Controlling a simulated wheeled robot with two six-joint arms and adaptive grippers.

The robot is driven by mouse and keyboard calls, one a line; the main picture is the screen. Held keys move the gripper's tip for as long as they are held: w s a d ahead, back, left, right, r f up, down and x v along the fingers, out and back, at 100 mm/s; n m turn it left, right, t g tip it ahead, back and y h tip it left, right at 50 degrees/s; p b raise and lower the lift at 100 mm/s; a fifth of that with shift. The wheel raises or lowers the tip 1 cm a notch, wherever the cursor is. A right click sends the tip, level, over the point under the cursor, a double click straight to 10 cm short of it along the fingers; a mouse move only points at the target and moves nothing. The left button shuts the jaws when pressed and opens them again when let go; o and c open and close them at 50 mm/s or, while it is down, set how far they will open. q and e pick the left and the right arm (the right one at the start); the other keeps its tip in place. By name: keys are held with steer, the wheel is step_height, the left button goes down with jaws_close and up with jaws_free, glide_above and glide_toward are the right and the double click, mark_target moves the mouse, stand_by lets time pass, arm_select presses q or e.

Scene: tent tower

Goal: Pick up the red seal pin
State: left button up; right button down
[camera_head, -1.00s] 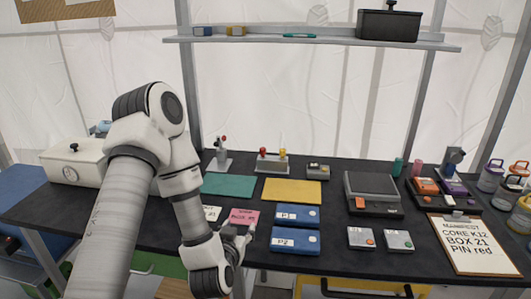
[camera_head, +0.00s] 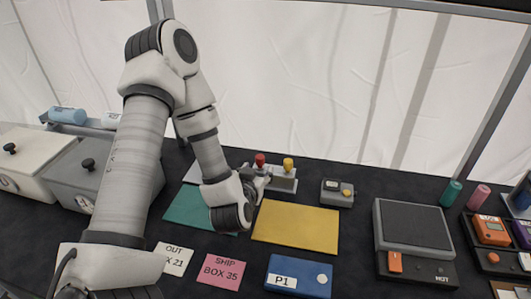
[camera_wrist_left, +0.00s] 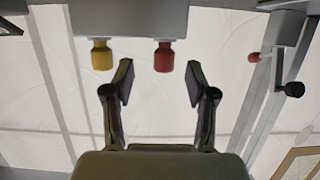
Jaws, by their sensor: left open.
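The red seal pin (camera_head: 260,159) stands upright in a grey holder (camera_head: 286,184) at the back of the table, left of a yellow pin (camera_head: 288,164). My left gripper (camera_head: 257,180) is at the holder, in front of the red pin. In the left wrist view the picture looks upside down; the red pin (camera_wrist_left: 164,57) hangs from the holder (camera_wrist_left: 130,18). My open left fingers (camera_wrist_left: 160,82) are spread to either side of its line, with the pin's head just beyond or near the tips. The yellow pin (camera_wrist_left: 102,55) is outside the fingers. My right gripper is out of view.
A stand with red and black knobs (camera_wrist_left: 280,75) is beside the holder. A small grey box (camera_head: 337,192) sits right of it. Green (camera_head: 185,208) and yellow mats (camera_head: 296,227) lie in front. A grey device (camera_head: 412,235) is farther right.

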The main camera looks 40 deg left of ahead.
mark_target(259, 164)
arm_select(q)
steer(key=shift+w+a+f, duration=0.1)
steer(key=shift+w+a, duration=0.05)
steer(key=shift+w, duration=0.15)
steer(key=shift+w+a, duration=0.15)
steer(key=shift+a, duration=0.1)
steer(key=p+x, duration=0.1)
steer(key=x, duration=0.4)
steer(key=shift+a, duration=0.15)
steer(key=shift+f, duration=0.1)
steer(key=shift+r, duration=0.2)
steer(key=shift+c, duration=1.1)
jaws_close()
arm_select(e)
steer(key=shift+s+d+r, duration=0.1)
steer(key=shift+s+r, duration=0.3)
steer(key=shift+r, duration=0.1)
